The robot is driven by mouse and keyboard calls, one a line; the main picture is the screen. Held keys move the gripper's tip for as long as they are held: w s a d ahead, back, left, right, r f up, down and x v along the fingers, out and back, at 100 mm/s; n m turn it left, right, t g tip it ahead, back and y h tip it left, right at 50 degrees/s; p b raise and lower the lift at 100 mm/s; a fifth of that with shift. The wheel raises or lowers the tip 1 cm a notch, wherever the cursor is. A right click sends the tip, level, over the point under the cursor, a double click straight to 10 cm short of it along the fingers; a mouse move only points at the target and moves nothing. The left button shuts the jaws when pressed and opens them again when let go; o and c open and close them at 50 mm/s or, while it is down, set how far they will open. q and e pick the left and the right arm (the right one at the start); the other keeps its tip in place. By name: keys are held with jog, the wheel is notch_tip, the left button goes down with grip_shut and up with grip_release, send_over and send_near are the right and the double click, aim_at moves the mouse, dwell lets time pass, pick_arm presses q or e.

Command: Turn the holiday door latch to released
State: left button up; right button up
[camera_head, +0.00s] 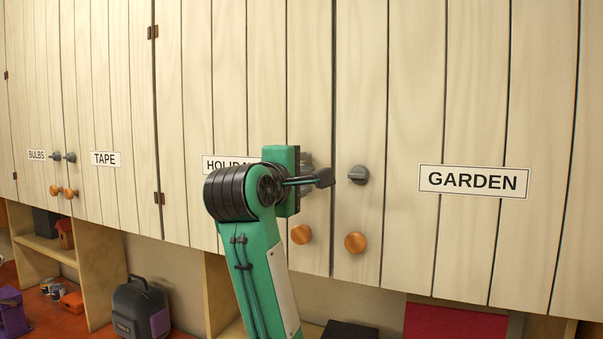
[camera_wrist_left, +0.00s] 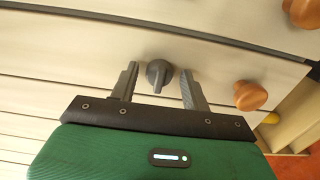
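The holiday door (camera_head: 230,220) is a pale plank door, its HOLIDAY label (camera_head: 222,165) partly covered by my left arm. Its grey latch (camera_head: 306,158) is mostly hidden behind my left gripper (camera_head: 322,178) in the head view. In the left wrist view the latch (camera_wrist_left: 158,74) is a round grey base with a ridged handle. It sits between the two fingers of my left gripper (camera_wrist_left: 159,83), which is open with a gap on each side. I see no finger touching the latch. My right gripper is not in view.
The garden door (camera_head: 415,230) has its own grey latch (camera_head: 358,175) close to the right. Orange knobs sit below, one on the holiday door (camera_head: 301,234) and one on the garden door (camera_head: 355,242). A toolbox (camera_head: 140,308) stands below the cabinets.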

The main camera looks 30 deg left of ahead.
pick_arm(q)
jog(key=c, duration=0.8)
jog(key=shift+m, duration=0.3)
jog(key=m+b, duration=0.1)
jog(key=m, duration=0.1)
jog(key=shift+f+m, duration=0.1)
jog(key=shift+m, duration=0.3)
jog(key=m+b, duration=0.2)
jog(key=m, duration=0.3)
jog(key=shift+a+m, duration=0.1)
jog(key=shift+m, duration=0.2)
jog(key=m+b, duration=0.1)
jog(key=m, duration=0.3)
jog(key=m+b, duration=0.1)
jog(key=m, duration=0.3)
jog(key=shift+a+m, duration=0.1)
jog(key=shift+m, duration=0.5)
